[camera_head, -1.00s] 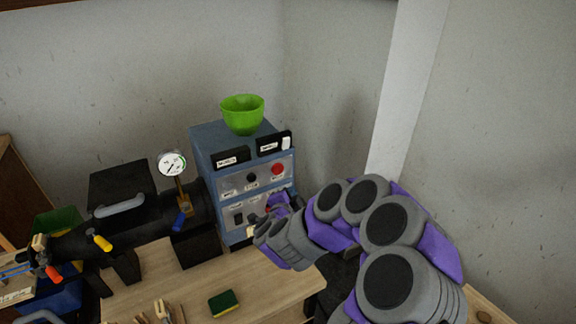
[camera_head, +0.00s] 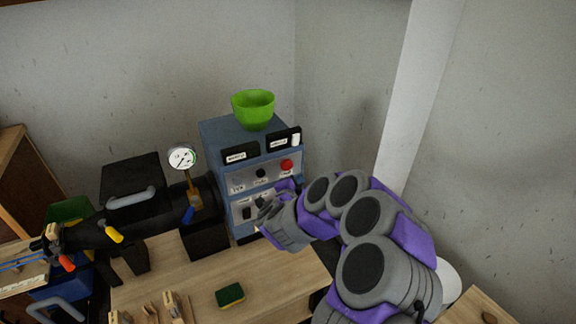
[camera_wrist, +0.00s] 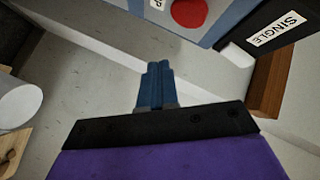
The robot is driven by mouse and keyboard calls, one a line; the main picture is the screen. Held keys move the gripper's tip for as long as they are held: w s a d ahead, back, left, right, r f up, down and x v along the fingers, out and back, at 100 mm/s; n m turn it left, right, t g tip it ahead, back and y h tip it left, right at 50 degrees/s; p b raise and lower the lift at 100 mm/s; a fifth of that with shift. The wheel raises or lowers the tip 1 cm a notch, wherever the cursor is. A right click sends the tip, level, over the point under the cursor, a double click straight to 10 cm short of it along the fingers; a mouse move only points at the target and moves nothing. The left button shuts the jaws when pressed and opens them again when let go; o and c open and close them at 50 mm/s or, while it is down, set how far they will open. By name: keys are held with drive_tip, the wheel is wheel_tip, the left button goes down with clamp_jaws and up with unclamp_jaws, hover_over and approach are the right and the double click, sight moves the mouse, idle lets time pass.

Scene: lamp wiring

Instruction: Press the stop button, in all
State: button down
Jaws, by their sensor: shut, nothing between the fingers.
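The blue control box (camera_head: 225,143) stands against the wall in the head view. A round red button (camera_head: 286,165) sits at the right of its upper panel, beside a black knob (camera_head: 261,173). In the wrist view the red button (camera_wrist: 188,12) is at the top edge, beside a white label (camera_wrist: 157,4) whose visible letter is P. My gripper (camera_wrist: 158,68) is shut and empty, its blue fingers below and left of the red button in that view and apart from it. In the head view my wrist covers part of the lower panel, and the fingertips are hard to make out.
A green bowl (camera_head: 253,108) stands on top of the box. A black machine with a pressure gauge (camera_head: 182,158) is left of it. A sponge (camera_head: 230,296) and several pegs lie on the wooden bench (camera_head: 190,272). A white pillar (camera_head: 420,85) rises at the right.

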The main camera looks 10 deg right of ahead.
sight(292, 165)
drive_tip(key=shift+w+a+p, duration=0.15)
drive_tip(key=shift+w+a, duration=0.15)
drive_tip(key=shift+w, duration=0.4)
drive_tip(key=shift+w+a+p, duration=0.15)
drive_tip(key=shift+w+a, duration=0.15)
drive_tip(key=shift+w, duration=0.35)
drive_tip(key=shift+w+a+p, duration=0.15)
drive_tip(key=shift+w+a, duration=0.15)
drive_tip(key=shift+w, duration=0.4)
drive_tip(key=shift+w, duration=0.2)
idle(0.4)
drive_tip(key=shift+w, duration=0.2)
drive_tip(key=shift+w+a+p, duration=0.15)
drive_tip(key=shift+w+p, duration=0.15)
drive_tip(key=shift+w, duration=0.1)
idle(0.8)
drive_tip(key=shift+w+a+r, duration=0.1)
drive_tip(key=shift+w+r, duration=0.1)
idle(0.8)
